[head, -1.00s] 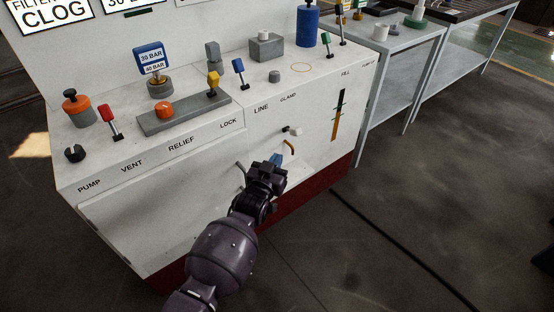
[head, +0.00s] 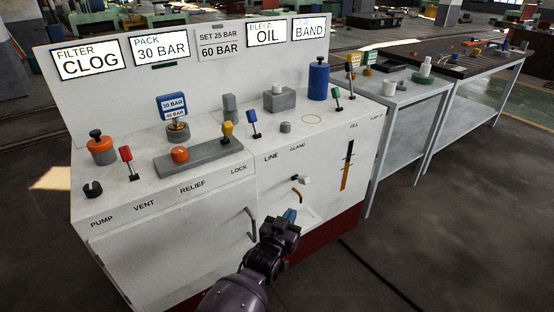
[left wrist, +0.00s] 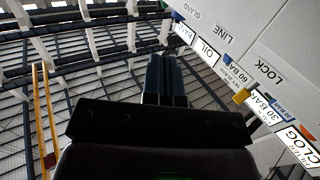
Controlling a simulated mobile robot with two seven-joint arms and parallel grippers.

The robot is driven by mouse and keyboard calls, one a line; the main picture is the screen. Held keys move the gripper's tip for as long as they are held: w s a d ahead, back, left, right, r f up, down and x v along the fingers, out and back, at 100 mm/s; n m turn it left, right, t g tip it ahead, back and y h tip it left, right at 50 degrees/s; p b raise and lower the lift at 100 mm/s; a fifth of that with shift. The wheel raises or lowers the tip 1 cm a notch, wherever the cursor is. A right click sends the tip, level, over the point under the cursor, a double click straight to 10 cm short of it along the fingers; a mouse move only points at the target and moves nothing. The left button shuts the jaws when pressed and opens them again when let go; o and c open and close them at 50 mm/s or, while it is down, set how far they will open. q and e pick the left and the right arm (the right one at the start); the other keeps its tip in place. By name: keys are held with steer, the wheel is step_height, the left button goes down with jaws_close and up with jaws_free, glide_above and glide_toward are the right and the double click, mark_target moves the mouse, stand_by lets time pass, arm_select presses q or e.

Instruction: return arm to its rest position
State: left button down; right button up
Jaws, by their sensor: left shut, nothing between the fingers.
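My left gripper (head: 290,215) is in front of the white cabinet (head: 150,260) in the head view, below the small tap with the orange spout (head: 297,194). Its blue fingertips are close together and hold nothing. In the left wrist view the dark fingers (left wrist: 167,80) are shut side by side and point up toward the roof. The cabinet face and its signs stand at the right of that view. My right gripper is in neither view.
The cabinet top carries a red lever (head: 127,158), a yellow lever (head: 227,132), an orange knob (head: 180,154) and a blue cylinder (head: 318,79). A door handle (head: 250,225) sticks out near my gripper. A grey table (head: 400,95) stands at the right. The floor in front is open.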

arm_select(q)
steer(key=s+a+f+n+g+y+p, duration=0.1)
steer(key=s+a+f+n+y+p, duration=0.15)
steer(key=s+a, duration=0.8)
steer(key=s+a+f+n+y+p, duration=0.1)
steer(key=s+a+y+p, duration=0.2)
steer(key=s+a, duration=0.7)
steer(key=s+a+r+g+y+p, duration=0.1)
steer(key=s+a, duration=0.4)
steer(key=s, duration=0.3)
steer(key=s+a+r+n+g+y+p, duration=0.1)
steer(key=s+a+r+p, duration=0.1)
steer(key=s+a, duration=0.3)
steer(key=s+a+r+g+y+p, duration=0.1)
steer(key=s+a, duration=0.4)
steer(key=s, duration=0.6)
steer(key=shift+r+g+p, duration=0.3)
steer(key=shift+r+p, duration=0.1)
steer(key=shift+p, duration=0.15)
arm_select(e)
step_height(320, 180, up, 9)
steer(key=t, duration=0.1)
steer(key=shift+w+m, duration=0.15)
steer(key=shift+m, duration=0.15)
arm_select(q)
steer(key=shift+y, duration=0.25)
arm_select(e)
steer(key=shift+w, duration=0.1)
